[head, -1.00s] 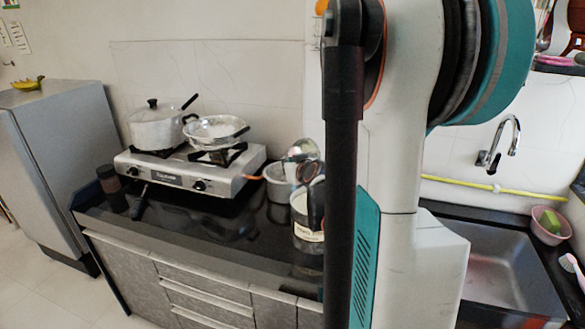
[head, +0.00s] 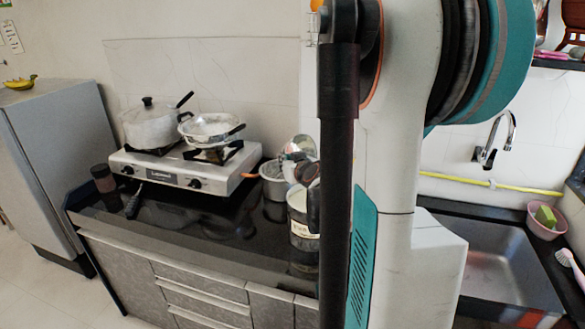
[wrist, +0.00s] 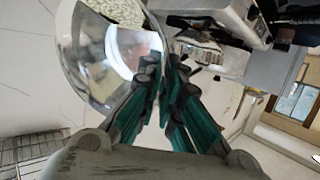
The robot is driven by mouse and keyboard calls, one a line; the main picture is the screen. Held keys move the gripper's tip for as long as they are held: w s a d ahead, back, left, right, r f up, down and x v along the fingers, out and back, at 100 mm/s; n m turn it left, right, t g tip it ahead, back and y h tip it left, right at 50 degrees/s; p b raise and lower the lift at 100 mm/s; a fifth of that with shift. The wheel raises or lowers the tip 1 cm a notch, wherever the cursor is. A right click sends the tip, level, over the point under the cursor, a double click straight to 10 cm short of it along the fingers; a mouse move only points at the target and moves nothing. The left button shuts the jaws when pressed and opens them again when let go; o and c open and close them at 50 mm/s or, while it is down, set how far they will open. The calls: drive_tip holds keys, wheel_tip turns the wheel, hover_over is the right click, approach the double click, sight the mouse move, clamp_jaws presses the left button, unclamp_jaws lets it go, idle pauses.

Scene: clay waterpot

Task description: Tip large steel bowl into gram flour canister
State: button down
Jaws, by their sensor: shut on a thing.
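The large steel bowl (head: 299,147) is shiny and held tilted above the counter, partly hidden by my arm in the head view. It fills the upper left of the wrist view (wrist: 82,55). My gripper (wrist: 165,68) is shut on its rim. The canister (head: 303,226), pale with a label and dark lower part, stands upright on the counter just below the bowl and gripper. My arm hides its right side. Its label is too small to read, and I cannot tell what is inside the bowl or whether anything is falling from it.
A grey pot (head: 273,184) stands just left of the canister. A gas stove (head: 185,170) carries a lidded pot (head: 150,125) and a pan (head: 210,128). A dark jar (head: 103,178) is at the counter's left end. The sink (head: 490,260) is at right.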

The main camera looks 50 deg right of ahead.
drive_tip(key=shift+s+r+t, duration=0.1)
drive_tip(key=shift+s+t, duration=0.15)
drive_tip(key=shift+t, duration=0.05)
drive_tip(key=shift+s+t+b, duration=0.2)
drive_tip(key=shift+t+b, duration=0.1)
drive_tip(key=shift+b, duration=0.6)
drive_tip(key=shift+s+r+m+h+b, duration=0.15)
drive_tip(key=shift+s+m+h+b, duration=0.15)
drive_tip(key=shift+h+b, duration=0.1)
idle(0.3)
drive_tip(key=shift+s+t+b, duration=0.1)
drive_tip(key=shift+t+b, duration=0.4)
drive_tip(key=shift+s+m+t+b, duration=0.3)
drive_tip(key=shift+b, duration=0.25)
idle(0.5)
drive_tip(key=shift+s+t+h+b, duration=0.35)
drive_tip(key=shift+t+b, duration=0.15)
drive_tip(key=shift+b, duration=0.5)
